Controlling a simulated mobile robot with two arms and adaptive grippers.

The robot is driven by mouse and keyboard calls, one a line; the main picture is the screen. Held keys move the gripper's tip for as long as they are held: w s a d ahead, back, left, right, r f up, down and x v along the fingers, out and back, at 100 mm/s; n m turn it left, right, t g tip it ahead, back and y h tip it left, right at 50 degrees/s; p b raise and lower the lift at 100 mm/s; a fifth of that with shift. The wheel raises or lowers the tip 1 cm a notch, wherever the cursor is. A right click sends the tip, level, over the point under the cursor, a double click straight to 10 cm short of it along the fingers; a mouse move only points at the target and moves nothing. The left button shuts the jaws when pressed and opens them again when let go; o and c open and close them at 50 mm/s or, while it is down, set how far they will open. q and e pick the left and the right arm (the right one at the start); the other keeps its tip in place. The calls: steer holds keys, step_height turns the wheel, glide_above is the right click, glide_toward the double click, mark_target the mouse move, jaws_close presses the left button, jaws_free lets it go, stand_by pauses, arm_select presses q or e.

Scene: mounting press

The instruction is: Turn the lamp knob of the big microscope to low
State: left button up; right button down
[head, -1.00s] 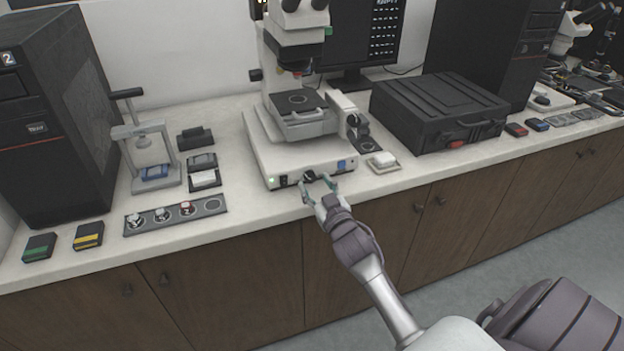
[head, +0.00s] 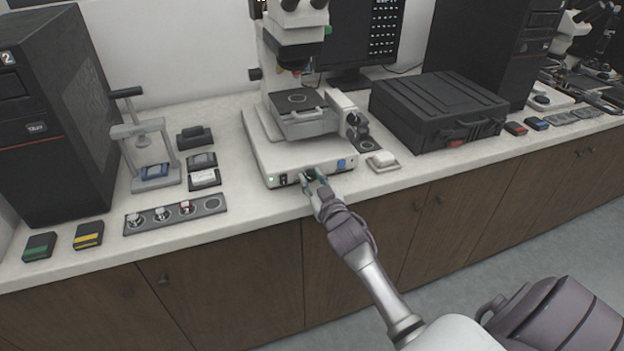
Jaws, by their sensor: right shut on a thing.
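The big microscope (head: 296,100) stands on the counter in the middle of the head view. Its white base (head: 262,148) faces me, with a small green light and a dark switch on the left of its front and a blue part at the right. The dark lamp knob (head: 310,174) is on the front of the base and is mostly hidden by my gripper. My right gripper (head: 313,179) is shut on the lamp knob. The knob's pointer and setting cannot be made out. My left gripper is not in view.
A mounting press (head: 145,150) and a strip with round slots (head: 175,215) stand left of the microscope. A small white-topped block (head: 382,160) lies close to the right of its base. A black case (head: 438,110) is farther right. The counter's front edge runs below my gripper.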

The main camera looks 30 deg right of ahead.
steer(key=shift+n, duration=0.3)
steer(key=shift+n+p, duration=0.4)
steer(key=shift+n, duration=0.5)
steer(key=n, duration=0.3)
steer(key=shift+n+p, duration=0.3)
steer(key=shift+p, duration=0.05)
steer(key=n, duration=0.3)
steer(key=shift+a, duration=0.1)
steer(key=n, duration=0.4)
steer(key=shift+n, duration=0.3)
steer(key=c, duration=0.8)
jaws_free()
